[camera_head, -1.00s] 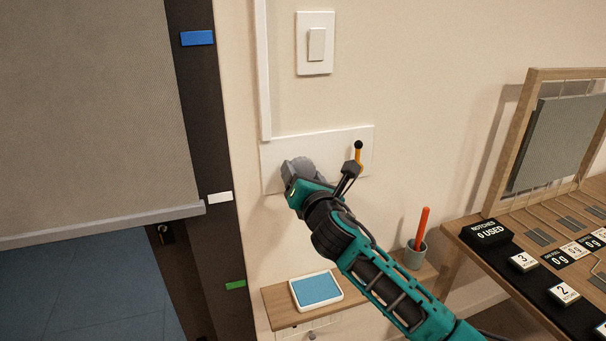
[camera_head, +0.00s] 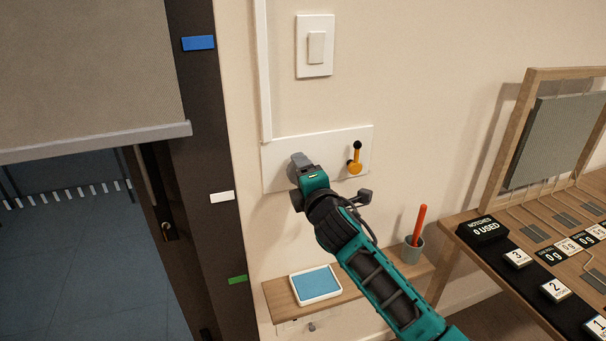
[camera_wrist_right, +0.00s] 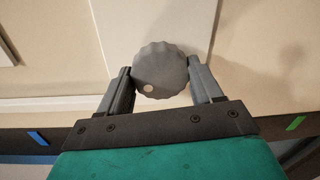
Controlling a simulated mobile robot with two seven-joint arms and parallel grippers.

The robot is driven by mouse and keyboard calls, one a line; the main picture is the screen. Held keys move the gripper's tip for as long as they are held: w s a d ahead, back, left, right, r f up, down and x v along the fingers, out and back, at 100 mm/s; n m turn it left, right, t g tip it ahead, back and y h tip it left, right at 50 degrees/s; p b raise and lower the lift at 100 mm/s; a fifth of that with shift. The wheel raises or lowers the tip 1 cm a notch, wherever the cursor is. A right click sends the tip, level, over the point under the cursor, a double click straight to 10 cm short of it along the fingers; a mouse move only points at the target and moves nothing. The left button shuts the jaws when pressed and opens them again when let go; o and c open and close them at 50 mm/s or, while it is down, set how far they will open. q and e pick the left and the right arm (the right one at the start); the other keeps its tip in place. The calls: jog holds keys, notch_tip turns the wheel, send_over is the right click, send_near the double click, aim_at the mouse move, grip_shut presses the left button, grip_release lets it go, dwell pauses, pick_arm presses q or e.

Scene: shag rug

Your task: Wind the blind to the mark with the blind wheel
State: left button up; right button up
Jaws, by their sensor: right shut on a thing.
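The blind wheel (camera_wrist_right: 160,68) is a grey scalloped knob with a pale dot at its lower left in the right wrist view. My right gripper (camera_wrist_right: 160,80) is shut on it, one finger on each side; in the head view the gripper (camera_head: 299,164) hides most of the wheel against the white wall plate (camera_head: 325,145). The beige blind (camera_head: 85,70) is partly raised. Its bottom bar (camera_head: 95,142) hangs below the blue mark (camera_head: 198,43) and above the white mark (camera_head: 221,196) on the dark frame. A green mark (camera_head: 237,280) sits lower. My left gripper is out of view.
An orange lever with a black knob (camera_head: 356,157) is on the plate, right of my gripper. A light switch (camera_head: 316,45) is above. A small shelf below holds a blue-topped tray (camera_head: 316,285) and a grey cup (camera_head: 412,250). A wooden table (camera_head: 495,262) with labelled blocks stands right.

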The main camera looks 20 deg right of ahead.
jog(key=m+y, duration=0.1)
jog(key=m, duration=1.1)
jog(key=m+y, duration=0.1)
jog(key=m, duration=1.2)
jog(key=shift+d+t, duration=0.2)
jog(key=shift+t, duration=0.2)
jog(key=shift+m, duration=0.3)
jog(key=o, duration=1.1)
jog(key=s, duration=0.4)
jog(key=s+d, duration=0.1)
jog(key=s, duration=0.8)
jog(key=shift+d+f, duration=0.15)
